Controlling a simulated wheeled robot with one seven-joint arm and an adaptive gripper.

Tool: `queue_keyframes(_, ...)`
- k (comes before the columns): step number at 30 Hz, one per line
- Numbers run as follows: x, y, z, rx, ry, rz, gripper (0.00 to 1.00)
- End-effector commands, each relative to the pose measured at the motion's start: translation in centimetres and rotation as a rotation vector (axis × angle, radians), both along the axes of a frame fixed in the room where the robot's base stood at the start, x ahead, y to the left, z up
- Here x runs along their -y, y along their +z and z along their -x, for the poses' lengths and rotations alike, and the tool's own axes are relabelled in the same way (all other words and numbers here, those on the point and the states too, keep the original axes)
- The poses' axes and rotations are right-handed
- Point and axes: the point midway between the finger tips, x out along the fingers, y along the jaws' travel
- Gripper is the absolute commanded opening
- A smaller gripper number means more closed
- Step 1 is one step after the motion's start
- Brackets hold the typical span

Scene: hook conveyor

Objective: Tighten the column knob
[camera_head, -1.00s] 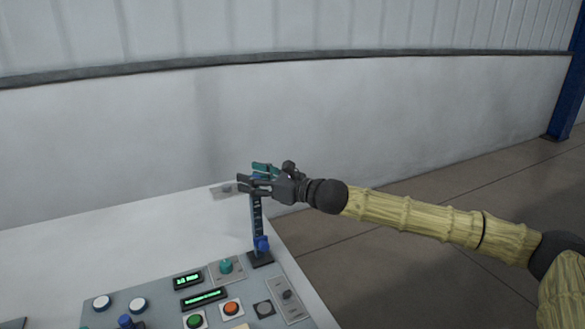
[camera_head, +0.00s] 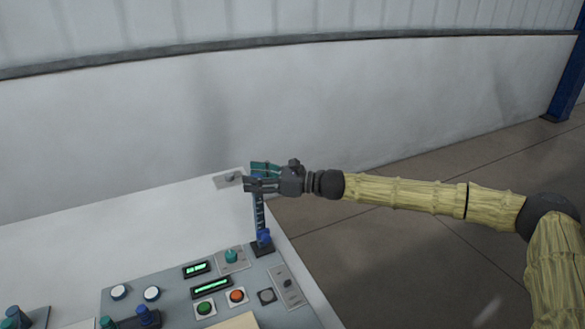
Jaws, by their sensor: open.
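A dark upright column (camera_head: 260,212) with pale markings stands on a black base at the right rear of the control panel. A blue knob (camera_head: 264,236) sits low on the column. My gripper (camera_head: 252,185) is at the column's top, with its fingers pointing left, well above the blue knob. A teal part (camera_head: 264,168) shows just above and behind the fingers. The fingers hide the column's top, and I cannot tell whether they touch it. My gripper is open.
The grey panel (camera_head: 240,287) carries a teal knob (camera_head: 231,256), green displays, a green button (camera_head: 204,308), an orange button (camera_head: 237,296) and a switch plate (camera_head: 287,288). A white wall stands behind.

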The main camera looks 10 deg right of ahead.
Motion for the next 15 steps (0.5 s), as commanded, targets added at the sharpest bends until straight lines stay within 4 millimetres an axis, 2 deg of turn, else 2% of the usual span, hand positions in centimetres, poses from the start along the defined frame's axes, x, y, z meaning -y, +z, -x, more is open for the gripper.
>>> queue_keyframes(1, -0.01, 0.46, -0.09, 0.000, 0.016, 0.001, 0.56)
queue_keyframes(15, -0.02, 0.28, -0.03, -0.002, 0.204, 0.000, 0.56)
